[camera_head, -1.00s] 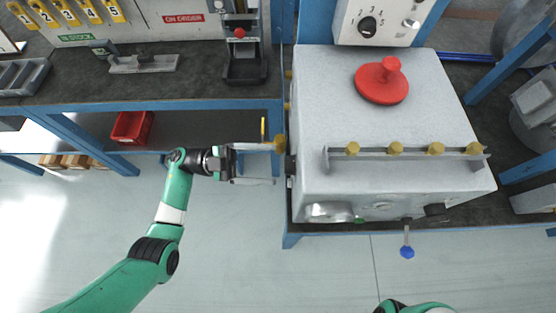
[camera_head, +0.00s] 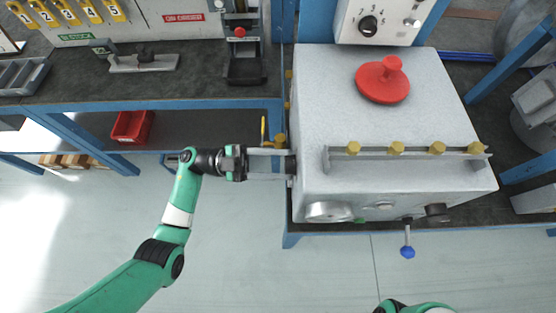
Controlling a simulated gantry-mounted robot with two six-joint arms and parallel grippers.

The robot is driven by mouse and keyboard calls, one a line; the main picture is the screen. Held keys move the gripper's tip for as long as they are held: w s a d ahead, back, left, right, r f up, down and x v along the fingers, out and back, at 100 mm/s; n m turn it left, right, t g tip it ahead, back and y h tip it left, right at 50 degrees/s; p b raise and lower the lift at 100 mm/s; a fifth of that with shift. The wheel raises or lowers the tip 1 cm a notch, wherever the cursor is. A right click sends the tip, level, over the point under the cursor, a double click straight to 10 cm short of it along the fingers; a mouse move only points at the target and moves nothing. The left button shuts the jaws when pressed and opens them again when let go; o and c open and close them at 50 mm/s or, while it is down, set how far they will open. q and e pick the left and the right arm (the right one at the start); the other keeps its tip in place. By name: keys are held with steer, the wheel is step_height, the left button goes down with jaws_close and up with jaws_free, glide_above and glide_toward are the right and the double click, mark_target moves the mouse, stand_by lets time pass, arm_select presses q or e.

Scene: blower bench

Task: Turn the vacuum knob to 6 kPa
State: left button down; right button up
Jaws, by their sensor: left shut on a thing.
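A white blower box (camera_head: 390,120) stands on the bench at the right. A small dark knob (camera_head: 291,165) sticks out of its left side, mostly hidden by my gripper. My left gripper (camera_head: 284,164) reaches it from the left and is shut on it. A round gauge (camera_head: 328,212) with a metal rim is on the box's front face; its reading is too small to tell. I cannot tell from the picture which knob carries the vacuum label. My right gripper is not in view.
A control panel with a numbered dial (camera_head: 368,26) stands behind the box. A red cap (camera_head: 383,80) lies on top, near a rail with yellow knobs (camera_head: 396,148). A blue-tipped lever (camera_head: 407,252) hangs in front.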

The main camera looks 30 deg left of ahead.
arm_select(q)
steer(key=shift+m, duration=0.4)
steer(key=shift+w+a+r+m+g+y+b, duration=0.1)
steer(key=shift+m+g+y+b, duration=0.35)
steer(key=shift+m, duration=1)
steer(key=shift+w+d+r+m+g+b, duration=0.1)
steer(key=shift+m+g+b, duration=0.65)
steer(key=shift+m, duration=0.75)
steer(key=shift+a+r+m+g+y+b, duration=0.1)
steer(key=shift+m+g+y+b, duration=0.35)
steer(key=shift+m, duration=1)
steer(key=shift+c, duration=1.8)
jaws_free()
